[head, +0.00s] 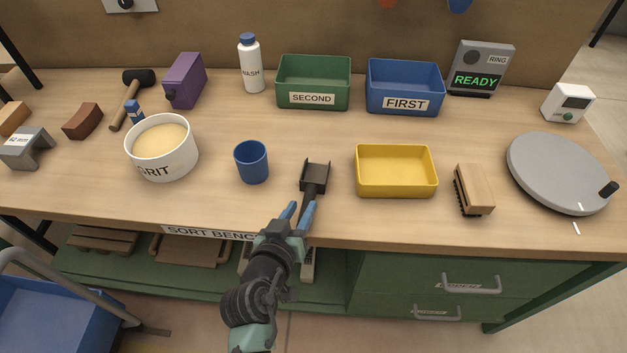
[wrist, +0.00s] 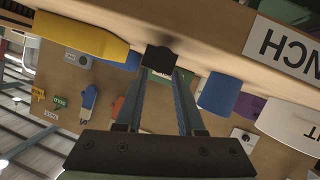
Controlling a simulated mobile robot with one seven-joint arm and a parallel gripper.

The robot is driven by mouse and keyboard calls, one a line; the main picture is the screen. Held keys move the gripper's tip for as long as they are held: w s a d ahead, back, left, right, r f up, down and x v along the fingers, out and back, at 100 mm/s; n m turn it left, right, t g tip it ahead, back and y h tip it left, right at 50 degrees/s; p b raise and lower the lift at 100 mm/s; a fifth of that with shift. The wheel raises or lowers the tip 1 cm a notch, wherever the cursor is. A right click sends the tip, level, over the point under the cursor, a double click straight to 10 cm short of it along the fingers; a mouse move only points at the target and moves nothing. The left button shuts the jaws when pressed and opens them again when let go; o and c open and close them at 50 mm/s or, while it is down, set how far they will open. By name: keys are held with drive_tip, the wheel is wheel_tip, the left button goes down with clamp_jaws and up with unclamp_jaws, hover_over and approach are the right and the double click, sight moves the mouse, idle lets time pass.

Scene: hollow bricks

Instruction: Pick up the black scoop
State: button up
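The black scoop (head: 315,176) lies on the bench between the blue cup and the yellow tray, its handle pointing to the front edge. My gripper (head: 302,206) is at the front edge by the handle, with its two blue fingers apart. In the wrist view, which is upside down, black scoop (wrist: 159,58) shows just at and beyond the open fingertips of my gripper (wrist: 160,75). I cannot tell whether the handle is between the fingers; no grip on it shows.
A blue cup (head: 251,162) stands left of the scoop and a yellow tray (head: 396,190) right of it. A brush (head: 474,190) and a grey round plate (head: 560,172) lie farther right. A green bin (head: 313,84) and a blue bin (head: 405,90) stand behind. A white GRIT tub (head: 164,165) is left.

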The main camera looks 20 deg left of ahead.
sight(305, 204)
drive_tip(key=shift+x, duration=2.65)
drive_tip(key=shift+s+d+f, duration=0.1)
drive_tip(key=shift+d+f, duration=0.05)
drive_tip(key=shift+d, duration=0.05)
clamp_jaws()
